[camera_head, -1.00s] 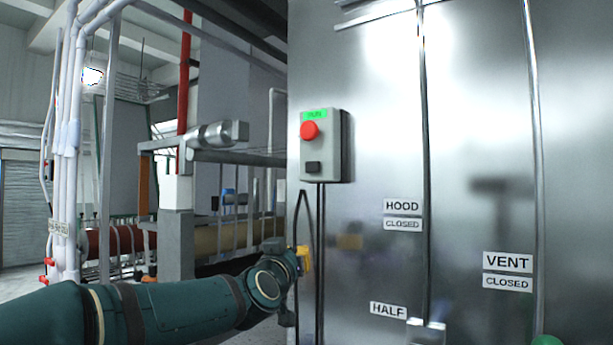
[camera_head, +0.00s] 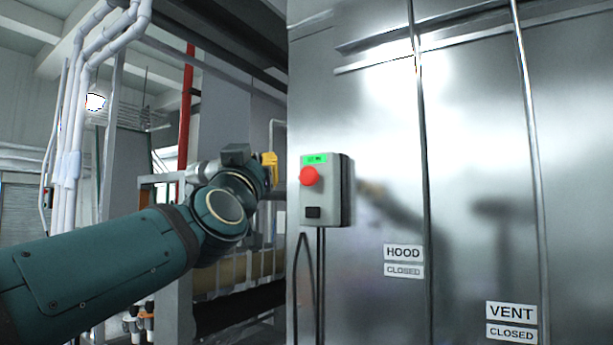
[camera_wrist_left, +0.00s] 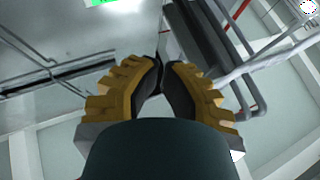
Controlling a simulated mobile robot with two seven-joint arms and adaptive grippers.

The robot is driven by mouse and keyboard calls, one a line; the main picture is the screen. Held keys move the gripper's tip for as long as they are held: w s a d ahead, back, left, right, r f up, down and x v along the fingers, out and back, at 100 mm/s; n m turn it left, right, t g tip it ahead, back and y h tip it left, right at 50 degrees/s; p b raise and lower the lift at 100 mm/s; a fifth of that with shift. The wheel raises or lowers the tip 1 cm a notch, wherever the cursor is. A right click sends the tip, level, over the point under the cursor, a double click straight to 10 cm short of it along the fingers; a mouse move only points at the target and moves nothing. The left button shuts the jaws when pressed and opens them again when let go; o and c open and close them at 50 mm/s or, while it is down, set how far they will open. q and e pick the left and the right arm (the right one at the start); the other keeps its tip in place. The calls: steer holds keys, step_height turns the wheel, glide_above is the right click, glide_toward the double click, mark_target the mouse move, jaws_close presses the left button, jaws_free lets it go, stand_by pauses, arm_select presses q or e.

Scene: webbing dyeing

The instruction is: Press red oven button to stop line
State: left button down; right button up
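The red oven button (camera_head: 310,176) sticks out from a grey control box (camera_head: 340,190) on the steel oven wall. A lit green display is above it and a black square is below it. My left gripper (camera_head: 270,167), with yellow fingers, is left of the box at about the button's height, apart from it. In the left wrist view its fingers (camera_wrist_left: 162,68) look shut, tips close together, with nothing between them. The green display (camera_wrist_left: 100,3) shows at the top edge there; the button is not visible in that view. My right gripper is not in view.
The oven wall (camera_head: 470,150) carries HOOD (camera_head: 403,252) and VENT (camera_head: 511,312) labels and vertical rods. Black cables (camera_head: 320,270) hang under the box. Pipes and a frame stand at the left. The space in front of the box looks clear.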

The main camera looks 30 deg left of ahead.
mark_target(309, 176)
arm_select(q)
steer(key=shift+w, duration=0.1)
steer(key=w+p, duration=0.4)
steer(key=w, duration=0.4)
steer(key=shift+w+d, duration=0.3)
steer(key=shift+d, duration=0.05)
steer(key=shift+w, duration=0.1)
stand_by(1.1)
steer(key=shift+w+p, duration=0.3)
steer(key=shift+w, duration=0.6)
stand_by(0.8)
steer(key=shift+s, duration=0.1)
steer(key=shift+s+b, duration=0.5)
steer(key=shift+s, duration=0.4)
